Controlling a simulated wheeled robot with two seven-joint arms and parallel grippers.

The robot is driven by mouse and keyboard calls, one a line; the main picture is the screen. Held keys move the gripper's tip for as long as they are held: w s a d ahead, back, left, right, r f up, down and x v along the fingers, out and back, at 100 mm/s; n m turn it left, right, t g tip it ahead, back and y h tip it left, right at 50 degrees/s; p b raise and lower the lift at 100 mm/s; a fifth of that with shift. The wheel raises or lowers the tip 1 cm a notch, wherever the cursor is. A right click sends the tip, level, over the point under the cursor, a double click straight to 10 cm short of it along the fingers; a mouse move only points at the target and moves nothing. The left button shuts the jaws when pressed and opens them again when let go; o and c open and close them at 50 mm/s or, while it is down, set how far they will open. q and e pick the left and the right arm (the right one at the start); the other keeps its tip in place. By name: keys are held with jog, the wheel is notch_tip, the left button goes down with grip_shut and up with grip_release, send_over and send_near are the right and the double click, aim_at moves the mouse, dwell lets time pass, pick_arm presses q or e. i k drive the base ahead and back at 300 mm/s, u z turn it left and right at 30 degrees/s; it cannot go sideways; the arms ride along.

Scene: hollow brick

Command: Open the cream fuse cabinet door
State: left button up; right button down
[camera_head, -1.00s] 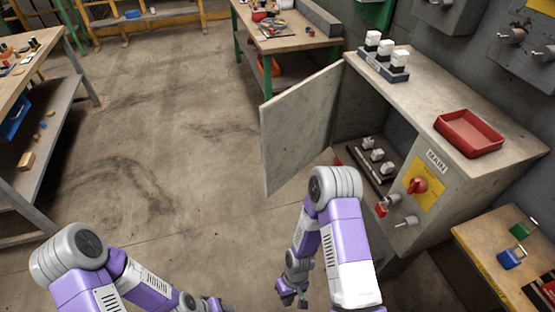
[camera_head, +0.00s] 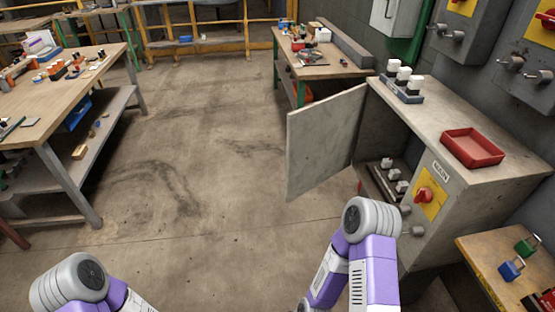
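The cream fuse cabinet (camera_head: 468,112) stands at the right. Its door (camera_head: 325,142) stands wide open, swung out to the left from the cabinet front. Inside the opening is a dark fuse rack (camera_head: 379,182) with several white fuses. A yellow panel with a red switch (camera_head: 424,195) under a MAIN label is on the front, right of the opening. My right arm is in front of the cabinet's lower part, apart from the door in the picture. Both arms run off the bottom edge, and neither gripper shows.
On the cabinet top are a fuse block (camera_head: 402,91) and a red tray (camera_head: 472,147). A low table (camera_head: 480,252) with padlocks stands at the lower right. Workbenches stand at the left (camera_head: 70,85) and back (camera_head: 322,65). The floor between is clear.

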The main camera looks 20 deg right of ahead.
aim_at(321, 136)
jog(key=u, duration=0.3)
jog(key=i, duration=0.85)
jog(key=z, duration=0.65)
jog(key=i, duration=0.55)
jog(key=z, duration=0.5)
